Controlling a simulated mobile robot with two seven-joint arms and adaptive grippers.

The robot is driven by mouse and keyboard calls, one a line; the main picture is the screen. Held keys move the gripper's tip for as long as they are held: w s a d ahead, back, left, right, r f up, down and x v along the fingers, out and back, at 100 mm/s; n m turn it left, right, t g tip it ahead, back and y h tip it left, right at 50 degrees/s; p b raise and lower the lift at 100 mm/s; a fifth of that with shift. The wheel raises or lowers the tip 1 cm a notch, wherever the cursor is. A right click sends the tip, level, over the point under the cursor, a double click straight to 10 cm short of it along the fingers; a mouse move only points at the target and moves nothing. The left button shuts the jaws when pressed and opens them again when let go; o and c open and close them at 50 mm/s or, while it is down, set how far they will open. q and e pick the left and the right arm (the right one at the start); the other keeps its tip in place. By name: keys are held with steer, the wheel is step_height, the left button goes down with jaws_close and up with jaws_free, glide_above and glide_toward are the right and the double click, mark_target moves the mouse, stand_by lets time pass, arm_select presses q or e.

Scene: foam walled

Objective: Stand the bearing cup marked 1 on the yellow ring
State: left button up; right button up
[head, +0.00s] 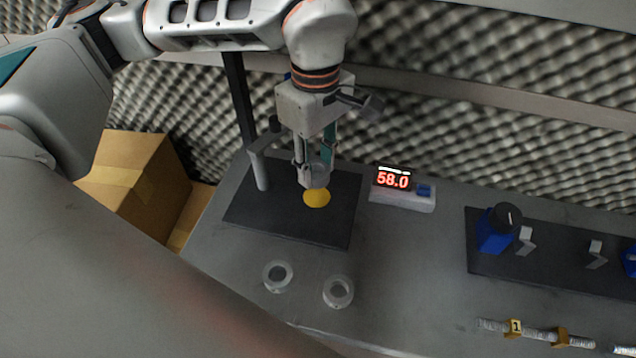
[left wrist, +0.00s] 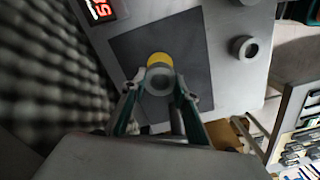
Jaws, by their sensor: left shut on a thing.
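My left gripper (head: 314,165) points down over the dark mat and is shut on a small grey bearing cup (head: 315,180). In the left wrist view the cup (left wrist: 158,82) sits between the two fingertips (left wrist: 158,94). The yellow ring (head: 317,198) shows as a yellow patch on the mat, just below the cup in the head view. In the left wrist view the cup covers part of the yellow ring (left wrist: 159,59). I cannot tell whether the cup touches the ring. No mark on the cup is readable. My right gripper is not in view.
Two other grey cups (head: 278,276) (head: 338,291) stand on the table in front of the mat (head: 290,228). A post (head: 261,172) rises at the mat's left. A display (head: 402,188) reading 58.0 stands right. A shaft with yellow tag 1 (head: 515,327) lies front right.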

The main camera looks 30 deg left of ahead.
mark_target(316, 196)
arm_select(q)
steer(key=shift+f, duration=2.55)
steer(key=shift+f, duration=0.15)
steer(key=o, duration=1.2)
step_height(316, 196, up, 12)
steer(key=shift+f+p, duration=0.1)
steer(key=shift+p, duration=0.25)
steer(key=shift+r, duration=0.25)
